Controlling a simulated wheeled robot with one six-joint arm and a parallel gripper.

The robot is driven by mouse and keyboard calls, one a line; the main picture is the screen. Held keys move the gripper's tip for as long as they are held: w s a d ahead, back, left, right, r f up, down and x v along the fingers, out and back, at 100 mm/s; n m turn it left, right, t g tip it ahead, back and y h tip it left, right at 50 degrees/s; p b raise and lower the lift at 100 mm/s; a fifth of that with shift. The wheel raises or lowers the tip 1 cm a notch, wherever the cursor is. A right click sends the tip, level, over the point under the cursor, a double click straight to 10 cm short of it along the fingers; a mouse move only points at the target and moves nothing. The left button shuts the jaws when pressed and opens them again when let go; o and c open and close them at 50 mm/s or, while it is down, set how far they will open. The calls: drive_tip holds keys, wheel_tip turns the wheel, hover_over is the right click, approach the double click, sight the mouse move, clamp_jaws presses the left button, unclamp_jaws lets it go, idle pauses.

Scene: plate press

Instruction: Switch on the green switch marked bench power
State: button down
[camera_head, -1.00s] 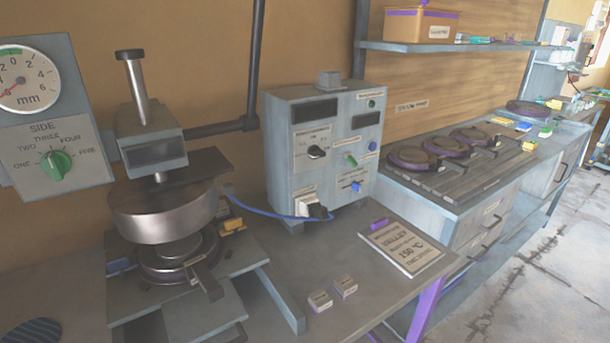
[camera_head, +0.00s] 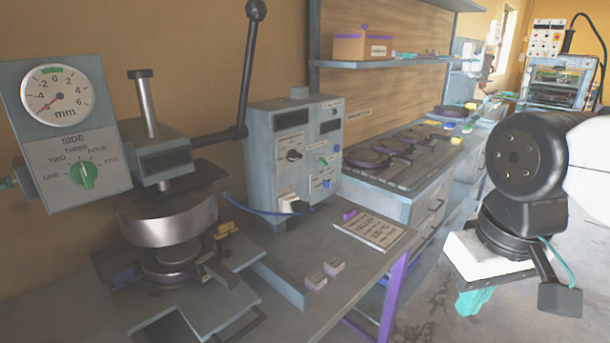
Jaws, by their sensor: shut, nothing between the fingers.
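A grey control box (camera_head: 292,150) stands on the bench beside the press. On its right-hand face are a small green switch (camera_head: 322,161) and a blue one (camera_head: 327,183) below it. Their labels are too small to read, so I cannot confirm which is marked bench power. Whether the green switch is on or off cannot be told. My gripper (camera_head: 474,302) hangs at the right with teal fingers, shut and empty. It is over the floor, well to the right of the box and clear of the bench.
The press (camera_head: 168,218) with its long lever (camera_head: 246,80) stands left of the box. A gauge panel (camera_head: 65,130) carries a green selector knob (camera_head: 84,175). A sign card (camera_head: 374,231) and two small blocks lie on the bench. The space in front of the box is mostly clear.

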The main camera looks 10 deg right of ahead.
drive_tip(key=w+a+m+y, duration=0.4)
drive_tip(key=w, duration=0.6)
drive_tip(key=w+a+r+m+t+y, duration=0.1)
drive_tip(key=w+a+m+y, duration=0.35)
drive_tip(key=w, duration=0.65)
drive_tip(key=w+a+m+y, duration=0.4)
drive_tip(key=w+y, duration=0.1)
drive_tip(key=w, duration=0.5)
drive_tip(key=w+d+f+m+t, duration=0.4)
drive_tip(key=w+f+m, duration=0.1)
drive_tip(key=w, duration=0.3)
drive_tip(key=w+d+f+m+t+h, duration=0.1)
drive_tip(key=w+d+f+m+t, duration=0.3)
drive_tip(key=w, duration=0.4)
drive_tip(key=w+d+f+m+t+h, duration=0.1)
drive_tip(key=w+d+f+m+t, duration=0.4)
drive_tip(key=w+d+f+m, duration=0.1)
drive_tip(key=shift+w+d+f+m, duration=0.15)
drive_tip(key=shift+w+f+m, duration=0.4)
drive_tip(key=shift+w, duration=0.7)
drive_tip(key=shift+r, duration=0.15)
